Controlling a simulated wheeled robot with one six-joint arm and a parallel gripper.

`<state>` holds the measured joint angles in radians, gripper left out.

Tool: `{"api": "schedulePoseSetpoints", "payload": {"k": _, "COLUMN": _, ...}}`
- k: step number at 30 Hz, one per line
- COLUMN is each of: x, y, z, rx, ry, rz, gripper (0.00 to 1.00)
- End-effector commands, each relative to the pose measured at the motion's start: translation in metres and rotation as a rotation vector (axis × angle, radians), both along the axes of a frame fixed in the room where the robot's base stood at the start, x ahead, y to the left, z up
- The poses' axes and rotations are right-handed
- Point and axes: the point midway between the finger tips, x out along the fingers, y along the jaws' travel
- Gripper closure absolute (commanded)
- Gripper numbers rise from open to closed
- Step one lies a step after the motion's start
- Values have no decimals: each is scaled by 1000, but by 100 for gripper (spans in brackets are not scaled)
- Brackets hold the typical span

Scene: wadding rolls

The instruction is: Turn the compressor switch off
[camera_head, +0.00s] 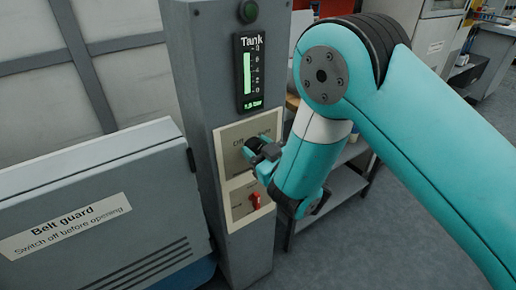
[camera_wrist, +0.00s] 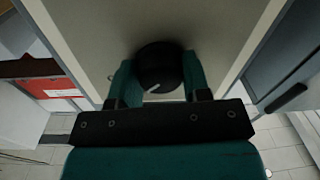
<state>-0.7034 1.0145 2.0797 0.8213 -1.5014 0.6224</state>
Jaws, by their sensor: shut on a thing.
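The compressor switch is a round black knob (camera_wrist: 158,66) on a beige panel (camera_wrist: 105,35) in the wrist view. A short white mark shows on the knob's lower edge there. My gripper (camera_wrist: 158,78) has one finger on each side of the knob and is shut on it. In the head view my gripper (camera_head: 256,150) is at the upper beige plate (camera_head: 232,133) of the grey column and hides much of the knob. Small lettering above it seems to read "Off". The knob's exact setting cannot be told in the head view.
Below is a second plate with a red switch (camera_head: 254,201). Above are a lit green tank gauge (camera_head: 248,72) and a dark round green lamp (camera_head: 248,12). A grey belt guard (camera_head: 95,215) stands left of the column. A grey shelf (camera_head: 340,190) stands behind my arm.

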Motion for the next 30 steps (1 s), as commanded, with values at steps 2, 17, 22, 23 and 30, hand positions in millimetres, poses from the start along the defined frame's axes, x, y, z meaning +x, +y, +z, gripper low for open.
{"api": "schedulePoseSetpoints", "payload": {"k": 2, "x": -1, "y": 0, "z": 0, "rx": -3, "ry": -2, "rz": 2, "gripper": 80}}
{"api": "schedulePoseSetpoints", "payload": {"k": 17, "x": -1, "y": -2, "z": 0, "rx": -216, "ry": -145, "rz": 0, "gripper": 80}}
{"api": "schedulePoseSetpoints", "payload": {"k": 22, "x": -1, "y": -2, "z": 0, "rx": -350, "ry": -234, "rz": 0, "gripper": 80}}
{"api": "schedulePoseSetpoints", "payload": {"k": 23, "x": -1, "y": -2, "z": 0, "rx": -373, "ry": -249, "rz": 0, "gripper": 80}}
{"api": "schedulePoseSetpoints", "payload": {"k": 30, "x": -1, "y": -2, "z": -1, "rx": -564, "ry": -377, "rz": 0, "gripper": 80}}
